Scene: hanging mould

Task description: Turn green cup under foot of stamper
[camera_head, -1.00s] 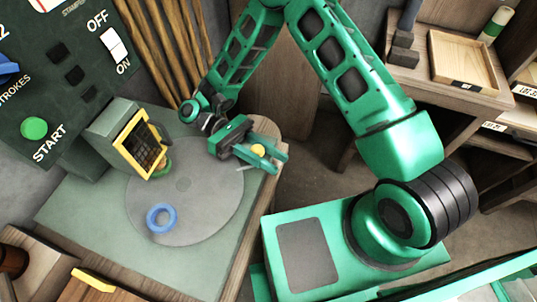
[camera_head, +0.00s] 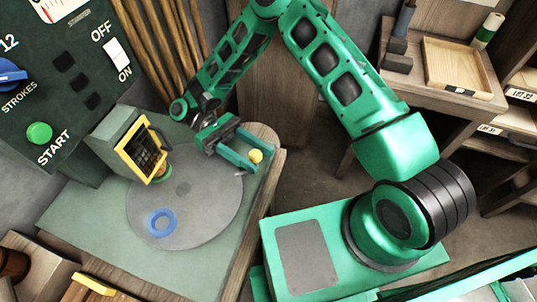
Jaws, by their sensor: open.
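The green cup (camera_head: 163,178) stands on the grey turntable (camera_head: 215,205), mostly hidden behind the yellow-framed grille of the stamper (camera_head: 128,138). Only a small green part of its rim shows. The stamper's foot is hidden, so I cannot tell whether the cup is under it. A yellow knob (camera_head: 256,156) is at the turntable's right side. My gripper (camera_head: 254,160) is open, with the knob at its fingertips; I cannot tell whether they touch it.
A dark control panel (camera_head: 95,55) with a green START button (camera_head: 39,133) and an ON/OFF switch (camera_head: 117,53) rises at the left. Wooden poles (camera_head: 165,50) stand behind the table. A shelf with a wooden tray (camera_head: 458,62) is at the upper right.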

